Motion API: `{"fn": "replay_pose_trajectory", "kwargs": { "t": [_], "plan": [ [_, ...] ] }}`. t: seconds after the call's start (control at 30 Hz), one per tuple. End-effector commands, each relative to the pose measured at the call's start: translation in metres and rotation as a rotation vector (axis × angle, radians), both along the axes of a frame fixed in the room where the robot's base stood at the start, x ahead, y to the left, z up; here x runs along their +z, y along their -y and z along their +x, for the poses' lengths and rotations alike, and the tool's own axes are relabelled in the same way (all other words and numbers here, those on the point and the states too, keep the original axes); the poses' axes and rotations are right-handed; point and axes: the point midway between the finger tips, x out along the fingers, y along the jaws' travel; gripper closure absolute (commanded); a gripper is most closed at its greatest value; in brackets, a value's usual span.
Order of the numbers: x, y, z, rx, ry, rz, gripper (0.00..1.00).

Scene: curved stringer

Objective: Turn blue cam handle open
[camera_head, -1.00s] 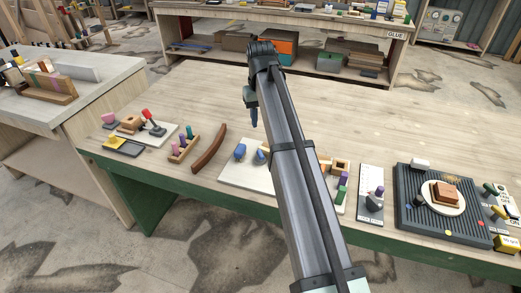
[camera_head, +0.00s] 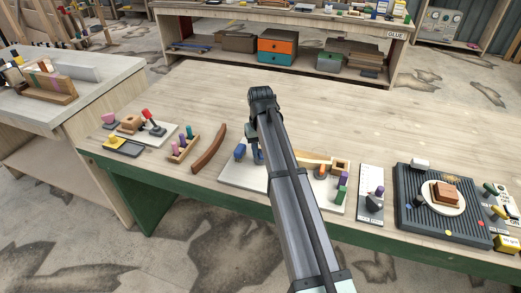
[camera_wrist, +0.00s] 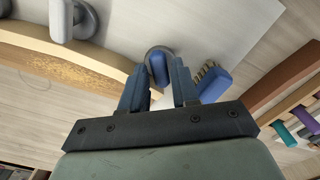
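The blue cam handle (camera_wrist: 158,64) stands on a round grey base in the wrist view, on a pale board (camera_wrist: 230,25). My gripper (camera_wrist: 160,66) is open, with one blue finger on each side of the handle. I cannot tell whether either finger touches it. In the head view my gripper (camera_head: 257,155) is low over the board (camera_head: 236,175), and my arm hides the cam handle there.
A blue bristled block (camera_wrist: 213,84) lies close beside one finger; it also shows in the head view (camera_head: 239,152). A long wooden piece (camera_wrist: 60,62) and a grey-based knob (camera_wrist: 72,20) are on the other side. A curved brown strip (camera_head: 209,150) lies left of the board.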

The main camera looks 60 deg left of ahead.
Motion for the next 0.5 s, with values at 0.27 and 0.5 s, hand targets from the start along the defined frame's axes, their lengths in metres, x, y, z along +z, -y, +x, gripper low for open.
{"fn": "replay_pose_trajectory", "kwargs": {
  "t": [0.27, 0.5],
  "plan": [
    [-0.0018, 0.0001, 0.0000, 0.000, 0.000, 0.000, 0.70],
    [-0.0016, 0.0000, 0.0001, 0.000, 0.000, 0.000, 0.89]
  ]
}}
